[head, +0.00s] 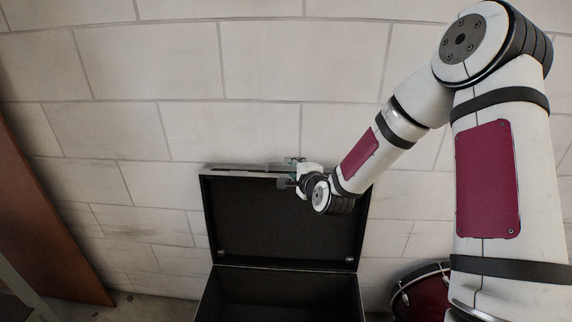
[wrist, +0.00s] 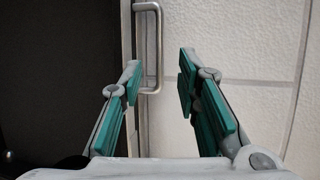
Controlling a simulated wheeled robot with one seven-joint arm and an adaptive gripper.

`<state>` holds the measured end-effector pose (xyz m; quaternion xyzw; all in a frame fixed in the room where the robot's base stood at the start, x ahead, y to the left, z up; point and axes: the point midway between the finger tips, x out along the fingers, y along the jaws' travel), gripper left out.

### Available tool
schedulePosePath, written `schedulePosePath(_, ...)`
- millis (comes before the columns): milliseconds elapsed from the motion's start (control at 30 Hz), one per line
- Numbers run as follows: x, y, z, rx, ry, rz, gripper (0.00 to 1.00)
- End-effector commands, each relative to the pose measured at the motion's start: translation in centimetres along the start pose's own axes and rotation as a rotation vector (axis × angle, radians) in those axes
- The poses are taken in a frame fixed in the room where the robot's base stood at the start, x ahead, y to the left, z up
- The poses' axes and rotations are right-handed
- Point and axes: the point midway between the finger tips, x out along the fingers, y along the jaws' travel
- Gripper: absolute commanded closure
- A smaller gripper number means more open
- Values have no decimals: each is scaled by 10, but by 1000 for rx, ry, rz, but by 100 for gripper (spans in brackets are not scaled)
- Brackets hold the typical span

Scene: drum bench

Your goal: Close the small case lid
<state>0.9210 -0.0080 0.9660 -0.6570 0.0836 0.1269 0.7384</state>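The black case (head: 282,292) stands open below, with a dark empty-looking inside. Its lid (head: 270,225) is raised roughly upright in front of the wall, dark inside with a pale metal rim. My gripper (head: 284,173) is at the top edge of the lid, right of its middle. In the wrist view the gripper (wrist: 160,76) is open, with its green-padded fingers apart. A metal handle (wrist: 161,45) on the lid's edge (wrist: 127,45) shows beyond the gap between the fingertips. The lid's dark inside lies to the left there. I cannot tell whether a finger touches the lid.
A pale block wall (head: 150,70) is close behind the lid. A red drum (head: 425,295) stands right of the case, partly hidden by my arm. A brown panel (head: 40,215) leans at the far left. Floor between panel and case looks mostly clear.

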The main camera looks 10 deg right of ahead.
Motion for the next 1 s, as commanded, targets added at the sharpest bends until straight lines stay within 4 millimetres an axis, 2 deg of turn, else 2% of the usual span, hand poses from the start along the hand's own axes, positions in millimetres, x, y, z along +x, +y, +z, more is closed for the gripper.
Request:
schedulePosePath(33, 12, 0, 0, 0, -1, -1, 70)
schedulePosePath(200, 43, 1, 0, 0, 0, 0, 70)
schedulePosePath(400, 69, 0, 0, -1, 0, 0, 70)
schedulePosePath(600, 78, 0, 0, -2, 1, 1, 70)
schedulePosePath(833, 79, 0, 0, -2, 1, 1, 70)
schedulePosePath(867, 79, 0, 0, -2, 0, 1, 72)
schedulePosePath(900, 79, 0, 0, -2, 0, 1, 82)
schedulePosePath(1000, 78, 0, 0, -2, 0, 1, 100)
